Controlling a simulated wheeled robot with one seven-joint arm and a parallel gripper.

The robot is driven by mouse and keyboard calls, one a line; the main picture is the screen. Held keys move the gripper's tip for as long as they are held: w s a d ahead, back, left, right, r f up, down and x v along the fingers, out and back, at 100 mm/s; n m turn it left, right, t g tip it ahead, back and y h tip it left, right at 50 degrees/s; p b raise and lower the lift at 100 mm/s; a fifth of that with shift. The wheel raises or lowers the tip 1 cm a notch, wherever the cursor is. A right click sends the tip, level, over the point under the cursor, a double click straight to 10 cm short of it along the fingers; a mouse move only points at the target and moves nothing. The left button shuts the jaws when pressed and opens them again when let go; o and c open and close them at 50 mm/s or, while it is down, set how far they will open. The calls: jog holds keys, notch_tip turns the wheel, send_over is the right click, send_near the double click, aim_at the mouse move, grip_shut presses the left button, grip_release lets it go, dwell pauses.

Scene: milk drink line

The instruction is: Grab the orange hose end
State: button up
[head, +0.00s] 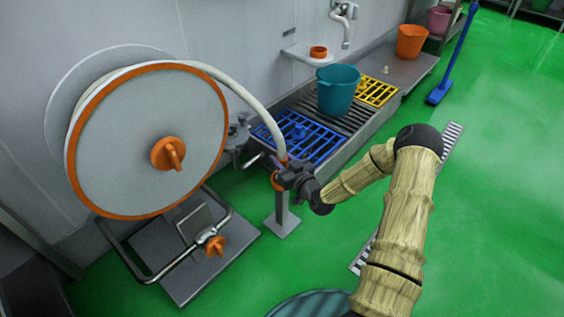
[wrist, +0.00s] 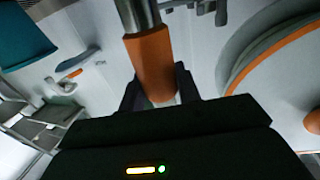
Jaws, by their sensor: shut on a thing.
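The orange hose end (head: 277,181) hangs at the end of the white hose (head: 245,97), which comes off the top of a large reel (head: 140,140) with an orange rim. My gripper (head: 284,180) is at the hose end, to the right of the reel and above a small grey post. In the wrist view the orange hose end (wrist: 152,65) stands between the two dark fingers of my gripper (wrist: 160,92), which are shut on it. A metal part shows beyond the orange sleeve there. In the head view my gripper hides part of the hose end.
A metal bench with a blue grate (head: 300,137), a teal bucket (head: 337,90) and a yellow grate (head: 376,91) stands behind my gripper. A grey post (head: 282,222) is just below it. The green floor (head: 490,180) at the right is mostly clear.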

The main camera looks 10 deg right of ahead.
notch_tip(320, 180, up, 8)
jog(key=p, duration=0.4)
jog(key=shift+r, duration=0.1)
